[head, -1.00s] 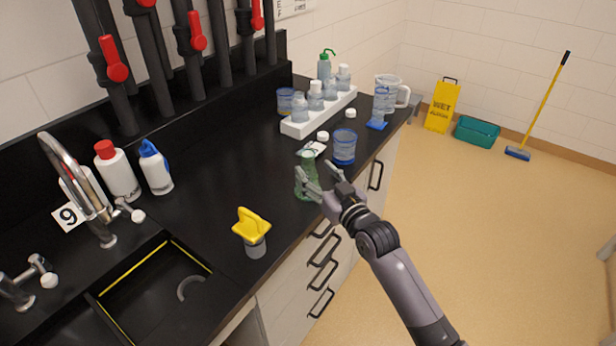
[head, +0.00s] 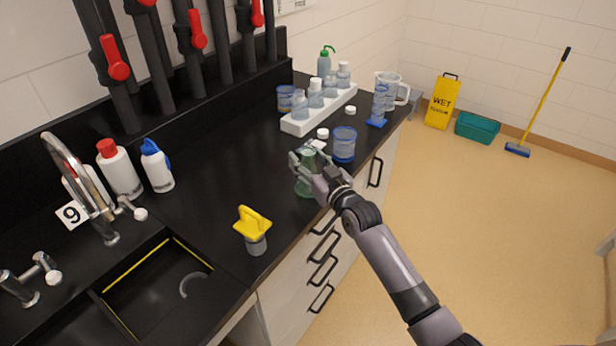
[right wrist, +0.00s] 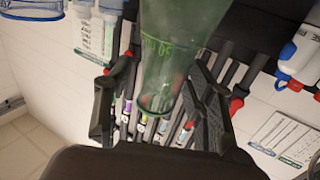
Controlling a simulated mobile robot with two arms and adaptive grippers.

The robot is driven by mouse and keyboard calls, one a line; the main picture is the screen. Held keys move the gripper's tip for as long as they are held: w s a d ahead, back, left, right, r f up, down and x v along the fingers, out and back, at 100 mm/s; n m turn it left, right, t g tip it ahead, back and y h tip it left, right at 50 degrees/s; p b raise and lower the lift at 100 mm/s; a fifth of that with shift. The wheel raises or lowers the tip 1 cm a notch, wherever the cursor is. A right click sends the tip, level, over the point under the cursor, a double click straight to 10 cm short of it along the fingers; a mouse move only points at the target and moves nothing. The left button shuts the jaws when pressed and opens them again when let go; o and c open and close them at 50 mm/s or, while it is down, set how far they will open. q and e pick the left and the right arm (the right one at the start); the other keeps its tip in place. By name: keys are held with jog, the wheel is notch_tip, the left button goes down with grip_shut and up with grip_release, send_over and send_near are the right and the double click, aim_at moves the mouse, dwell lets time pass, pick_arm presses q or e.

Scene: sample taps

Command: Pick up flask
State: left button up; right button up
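The green glass flask (head: 304,187) stands upright on the black bench top near its front edge, wide at the base with a narrow neck. My right gripper (head: 307,159) is at its upper part, and its fingers partly hide the neck. In the right wrist view the flask's green neck (right wrist: 166,75) lies between the two black fingers, with gaps visible beside it, so the gripper looks open around it. My left gripper is not in view.
A blue-rimmed beaker (head: 344,146) stands just right of the flask. A white rack (head: 294,127) with several bottles is behind. The bench between flask and taps is clear.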

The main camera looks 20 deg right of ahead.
jog(key=c, duration=0.9)
jog(key=shift+c, duration=0.4)
jog(key=shift+r, duration=0.1)
